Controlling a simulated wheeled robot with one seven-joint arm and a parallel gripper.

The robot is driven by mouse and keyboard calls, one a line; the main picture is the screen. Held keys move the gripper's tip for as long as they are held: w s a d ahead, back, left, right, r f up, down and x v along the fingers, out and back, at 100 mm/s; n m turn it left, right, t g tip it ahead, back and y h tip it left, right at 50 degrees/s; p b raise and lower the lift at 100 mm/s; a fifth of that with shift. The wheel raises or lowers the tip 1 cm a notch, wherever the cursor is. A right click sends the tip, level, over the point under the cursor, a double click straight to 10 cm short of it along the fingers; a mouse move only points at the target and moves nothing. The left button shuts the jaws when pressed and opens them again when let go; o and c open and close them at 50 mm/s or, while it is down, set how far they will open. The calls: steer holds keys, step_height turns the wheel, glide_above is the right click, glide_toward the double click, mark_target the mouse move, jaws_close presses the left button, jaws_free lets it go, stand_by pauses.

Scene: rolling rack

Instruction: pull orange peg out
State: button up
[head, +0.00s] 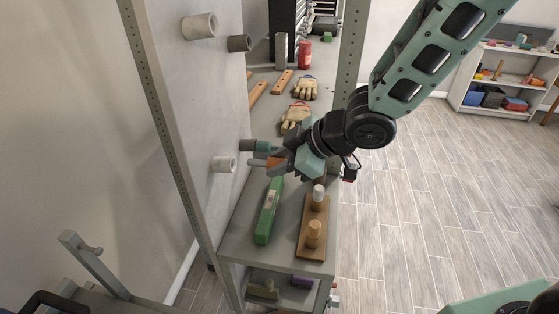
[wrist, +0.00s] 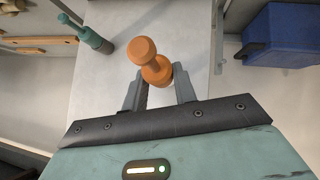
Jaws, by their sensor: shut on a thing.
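The orange peg (wrist: 155,68) is between the two fingers of my gripper (wrist: 160,78) in the wrist view, with its rounded end toward the pale panel. My gripper is shut on it. In the head view only a little orange of the peg (head: 273,161) shows at my gripper (head: 277,158), close to the upright grey panel (head: 223,95). Whether the peg still sits in the panel cannot be told. A teal peg (head: 258,145) is just beside my gripper; it also shows in the wrist view (wrist: 95,38).
Pale pegs (head: 223,164) and a dark grey peg (head: 239,43) stick out of the panel. Below my gripper, the shelf holds a green tool (head: 268,212) and a wooden board (head: 306,243) with upright pegs. Work gloves (head: 296,116) lie farther back. Floor at right is open.

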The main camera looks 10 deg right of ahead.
steer(key=shift+r+p, duration=2.95)
steer(key=shift+r, duration=0.25)
